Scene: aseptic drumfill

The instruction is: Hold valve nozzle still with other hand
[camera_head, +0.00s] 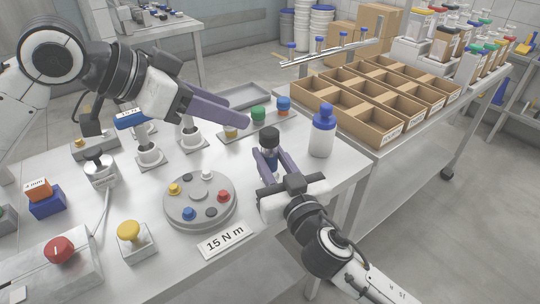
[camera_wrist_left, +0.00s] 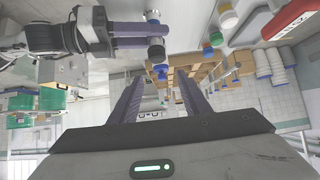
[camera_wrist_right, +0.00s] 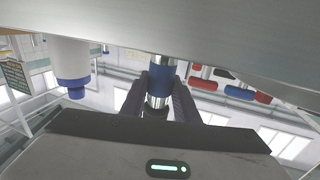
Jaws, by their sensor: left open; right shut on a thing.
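The valve nozzle (camera_head: 270,138), as I take it, is a small upright piece with a dark top near the table's front right edge. Its blue band and shiny metal part show in the right wrist view (camera_wrist_right: 162,80). My right gripper (camera_head: 272,164) is shut on it, with a finger on either side. My left gripper (camera_head: 232,112) is open and empty, above the table to the left of the nozzle and higher. In the left wrist view, the space between its fingers (camera_wrist_left: 160,88) is empty, and the held nozzle (camera_wrist_left: 156,48) shows beyond, beside my right gripper's fingers.
A white bottle with a blue cap (camera_head: 322,132) stands close right of the nozzle. A round grey plate (camera_head: 200,202) with coloured knobs lies to its left. Green and blue capped pieces stand on a strip (camera_head: 238,132) behind. A divided cardboard box (camera_head: 352,128) stands on the right-hand table.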

